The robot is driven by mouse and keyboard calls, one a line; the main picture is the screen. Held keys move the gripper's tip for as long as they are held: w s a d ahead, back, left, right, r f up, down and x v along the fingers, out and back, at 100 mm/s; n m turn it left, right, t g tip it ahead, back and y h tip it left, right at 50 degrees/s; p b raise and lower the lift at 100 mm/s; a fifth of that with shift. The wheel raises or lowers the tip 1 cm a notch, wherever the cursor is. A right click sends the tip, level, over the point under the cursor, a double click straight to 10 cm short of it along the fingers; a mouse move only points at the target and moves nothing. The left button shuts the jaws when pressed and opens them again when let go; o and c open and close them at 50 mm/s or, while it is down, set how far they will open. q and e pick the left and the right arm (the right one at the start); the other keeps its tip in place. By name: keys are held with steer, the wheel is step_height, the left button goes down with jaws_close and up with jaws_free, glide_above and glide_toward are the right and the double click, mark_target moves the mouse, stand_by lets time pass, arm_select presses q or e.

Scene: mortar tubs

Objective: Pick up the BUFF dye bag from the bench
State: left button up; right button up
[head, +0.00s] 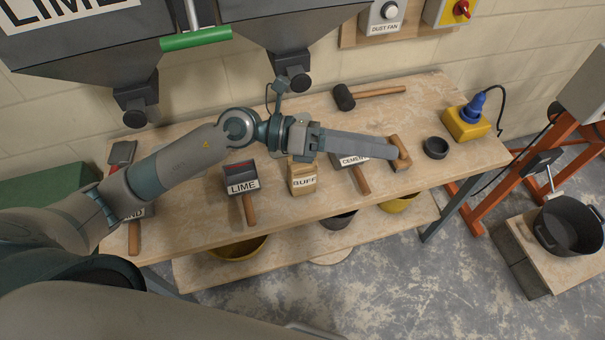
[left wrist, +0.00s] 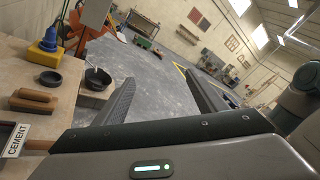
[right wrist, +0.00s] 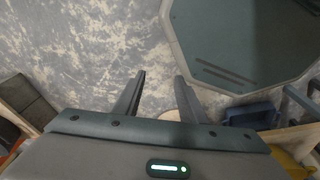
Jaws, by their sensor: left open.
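The BUFF dye bag (head: 302,184), a small tan paper bag with a printed label, stands upright on the bench (head: 290,222) in the head view. My left gripper (head: 392,151) stretches above the bench, pointing right; its wrist overlaps the top of the bag in the picture. The left wrist view shows its two fingers (left wrist: 158,80) apart with nothing between them; the bag is not in that view. My right gripper (right wrist: 160,76) shows in the right wrist view, fingers apart and empty over the grey floor; it is not in the head view.
A LIME scoop (head: 242,185) lies left of the bag. A CEMENT scoop (head: 360,178), partly hidden by my left gripper, lies right of it. A wooden float (head: 402,160), black dish (head: 436,148), mallet (head: 345,97) and yellow-blue device (head: 467,122) also occupy the bench. Hopper outlets (head: 134,103) hang behind.

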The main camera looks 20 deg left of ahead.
arm_select(q)
steer(key=w+a+f+m+g+y, duration=0.1)
steer(key=w+a+f+m+y, duration=0.15)
steer(key=a+f+y, duration=0.35)
steer(key=m+y, duration=0.2)
steer(key=y, duration=0.5)
glide_toward(302, 175)
step_height(302, 175, up, 3)
steer(key=w+a, duration=0.2)
steer(key=shift+w+n, duration=0.2)
steer(key=shift+n, duration=0.05)
arm_select(e)
steer(key=s+d+f, duration=0.2)
steer(key=s+f, duration=0.4)
steer(key=s, duration=0.5)
steer(key=shift+f+g, duration=0.4)
arm_select(q)
steer(key=b+x, duration=0.4)
steer(key=x, duration=0.8)
steer(key=shift+w, duration=0.2)
arm_select(e)
step_height(302, 175, down, 4)
steer(key=shift+f, duration=0.15)
arm_select(q)
steer(key=shift+a+f, duration=0.1)
steer(key=shift+f, duration=0.1)
